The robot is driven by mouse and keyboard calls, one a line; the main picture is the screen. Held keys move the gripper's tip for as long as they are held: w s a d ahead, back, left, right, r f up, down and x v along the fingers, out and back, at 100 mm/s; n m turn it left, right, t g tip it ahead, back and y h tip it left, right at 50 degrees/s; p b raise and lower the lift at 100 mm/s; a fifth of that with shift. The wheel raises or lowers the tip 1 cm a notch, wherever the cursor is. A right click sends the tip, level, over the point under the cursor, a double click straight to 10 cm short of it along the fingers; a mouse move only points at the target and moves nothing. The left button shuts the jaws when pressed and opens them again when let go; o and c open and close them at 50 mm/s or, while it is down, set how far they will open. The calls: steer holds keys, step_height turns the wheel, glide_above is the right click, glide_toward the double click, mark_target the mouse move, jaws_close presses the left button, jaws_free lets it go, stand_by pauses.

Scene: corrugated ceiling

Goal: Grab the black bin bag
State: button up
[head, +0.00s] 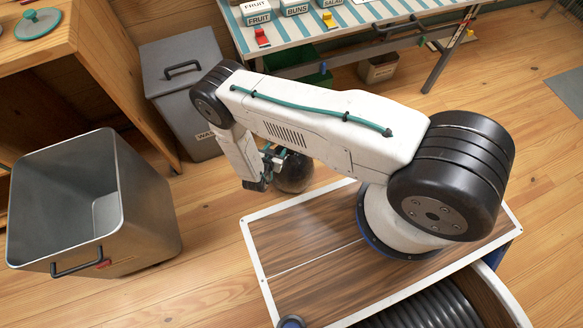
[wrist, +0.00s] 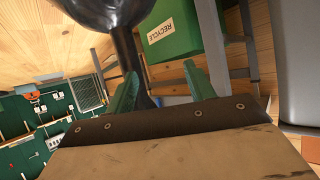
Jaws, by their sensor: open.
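The black bin bag (head: 294,173) is a dark, glossy round bundle beside my gripper (head: 266,166) in the head view, partly hidden by my arm. In the wrist view the bag (wrist: 108,10) fills the top edge, and its narrow gathered neck (wrist: 134,60) runs down toward the jaws. My gripper (wrist: 160,90) is open, with two green fingers apart. The neck lies between the fingers, close to the left one. I cannot tell whether it touches that finger, or what the bag rests on.
An empty grey open bin (head: 150,215) stands at the left. A grey lidded bin (head: 185,80) stands behind it by a wooden cabinet (head: 95,60). A striped table (head: 345,22) is at the back, with a green RECYCLE box (wrist: 175,30) under it. Bare wooden floor (head: 215,235) lies between.

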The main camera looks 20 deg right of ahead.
mark_target(290, 150)
steer(key=shift+t+h, duration=0.4)
steer(key=shift+h, duration=0.2)
steer(key=s+d+f, duration=0.1)
steer(key=d, duration=0.1)
steer(key=s+d+f, duration=0.1)
steer(key=s+f, duration=0.1)
steer(key=shift+s+d, duration=0.25)
steer(key=shift+d, duration=0.1)
steer(key=x, duration=0.6)
steer(key=shift+w+d, duration=0.15)
steer(key=shift+w, duration=0.2)
jaws_close()
